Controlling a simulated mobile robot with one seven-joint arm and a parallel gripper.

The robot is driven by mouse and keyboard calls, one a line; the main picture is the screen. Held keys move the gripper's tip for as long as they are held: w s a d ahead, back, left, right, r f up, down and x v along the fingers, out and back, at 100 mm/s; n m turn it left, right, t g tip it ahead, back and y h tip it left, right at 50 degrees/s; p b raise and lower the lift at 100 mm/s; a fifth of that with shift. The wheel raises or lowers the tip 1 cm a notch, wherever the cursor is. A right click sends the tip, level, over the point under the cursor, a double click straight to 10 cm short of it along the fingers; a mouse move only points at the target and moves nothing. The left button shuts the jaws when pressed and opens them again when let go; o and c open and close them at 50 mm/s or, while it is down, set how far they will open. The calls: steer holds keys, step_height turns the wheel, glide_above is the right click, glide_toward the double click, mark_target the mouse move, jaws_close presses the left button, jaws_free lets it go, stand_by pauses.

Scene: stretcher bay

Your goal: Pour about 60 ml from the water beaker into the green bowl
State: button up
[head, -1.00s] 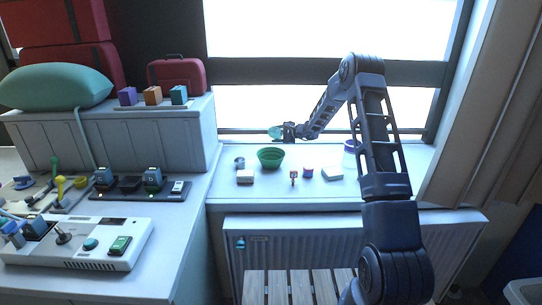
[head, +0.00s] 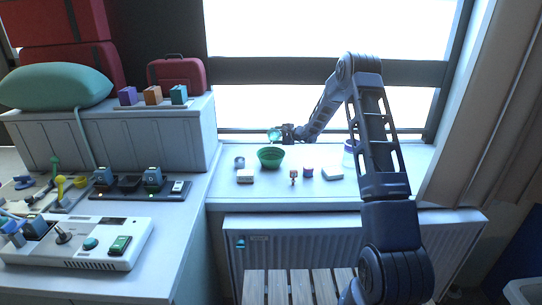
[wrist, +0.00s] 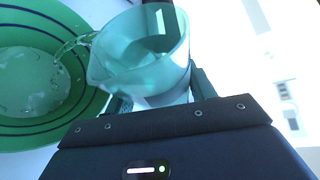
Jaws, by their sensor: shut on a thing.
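The green bowl (head: 270,159) stands on the white window sill. In the wrist view the bowl (wrist: 22,138) fills the left side, with dark rings on its wall and some clear water inside. My gripper (head: 288,133) is shut on the water beaker (head: 274,134), a clear greenish vessel held above the bowl. In the wrist view the beaker (wrist: 145,55) is tilted with its spout toward the bowl, and a thin stream of water (wrist: 72,44) runs from the lip into it. The exact amounts are too unclear to read.
On the sill (head: 390,190) near the bowl stand a small grey cup (head: 239,162), a white block (head: 245,176), a small figure-like item (head: 293,176), a purple-blue jar (head: 308,171) and another white block (head: 332,173). A white container (head: 348,158) stands partly behind my arm.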

steer(key=shift+s+a+f+n+t, duration=0.1)
steer(key=shift+f+n+t, duration=0.1)
steer(key=shift+n+t, duration=0.15)
stand_by(1.0)
steer(key=shift+s+a+r+n+p, duration=0.1)
steer(key=shift+s+r+n+p, duration=0.15)
steer(key=shift+s+p, duration=0.1)
steer(key=shift+r, duration=0.15)
stand_by(0.5)
steer(key=shift+w+d+f, duration=0.25)
steer(key=shift+w+f, duration=0.05)
steer(key=shift+w, duration=0.3)
steer(key=shift+r+m+g, duration=0.25)
steer(key=shift+m+g, duration=0.5)
steer(key=shift+m, duration=0.45)
steer(key=shift+r, duration=0.1)
steer(key=shift+f+m+g, duration=0.5)
steer(key=shift+m+g, duration=0.1)
steer(key=shift+m, duration=0.2)
steer(key=shift+r+m, duration=0.1)
steer(key=shift+m, duration=0.2)
